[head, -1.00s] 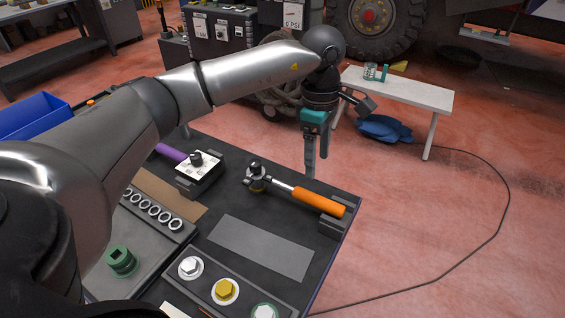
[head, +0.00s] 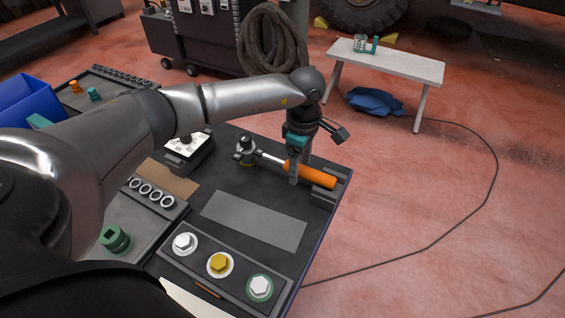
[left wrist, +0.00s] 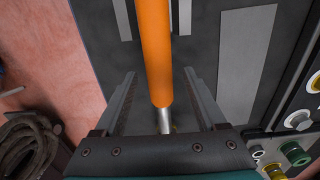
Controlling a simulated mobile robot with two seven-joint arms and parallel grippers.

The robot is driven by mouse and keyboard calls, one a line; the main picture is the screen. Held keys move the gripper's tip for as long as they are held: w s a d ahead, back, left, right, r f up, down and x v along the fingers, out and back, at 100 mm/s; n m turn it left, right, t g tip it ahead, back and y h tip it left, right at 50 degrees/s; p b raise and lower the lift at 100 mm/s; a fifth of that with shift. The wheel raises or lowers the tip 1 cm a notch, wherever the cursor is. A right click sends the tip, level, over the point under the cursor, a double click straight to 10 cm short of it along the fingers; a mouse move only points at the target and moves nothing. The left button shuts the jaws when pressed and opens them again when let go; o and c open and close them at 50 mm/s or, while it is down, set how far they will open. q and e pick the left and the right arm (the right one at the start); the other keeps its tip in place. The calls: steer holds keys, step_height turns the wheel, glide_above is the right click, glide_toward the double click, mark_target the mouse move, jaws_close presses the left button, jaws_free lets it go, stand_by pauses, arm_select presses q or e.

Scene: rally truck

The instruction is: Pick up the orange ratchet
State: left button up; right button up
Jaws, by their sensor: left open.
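The orange ratchet lies on the dark workbench top near its far right corner. Its orange handle (head: 318,176) points right and its metal head (head: 245,146) points left. My left gripper (head: 299,172) is lowered over the handle, pointing down, with a finger on either side of it. In the left wrist view the orange handle (left wrist: 154,50) runs between the two open fingers (left wrist: 157,95), with a gap on both sides. The metal shaft shows near the gripper's palm, which hides the ratchet's head there. My right gripper is not in view.
A dark block (head: 325,190) stands by the handle's end at the bench edge. A flat grey plate (head: 253,222) lies in front of the ratchet. A tray with several bolts (head: 219,264) and a black-and-white box (head: 187,148) are nearby. A white bench (head: 388,64) stands beyond.

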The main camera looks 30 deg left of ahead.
arm_select(q)
step_height(320, 180, down, 2)
jaws_close()
stand_by(0.6)
steer(key=shift+r, duration=0.15)
stand_by(0.7)
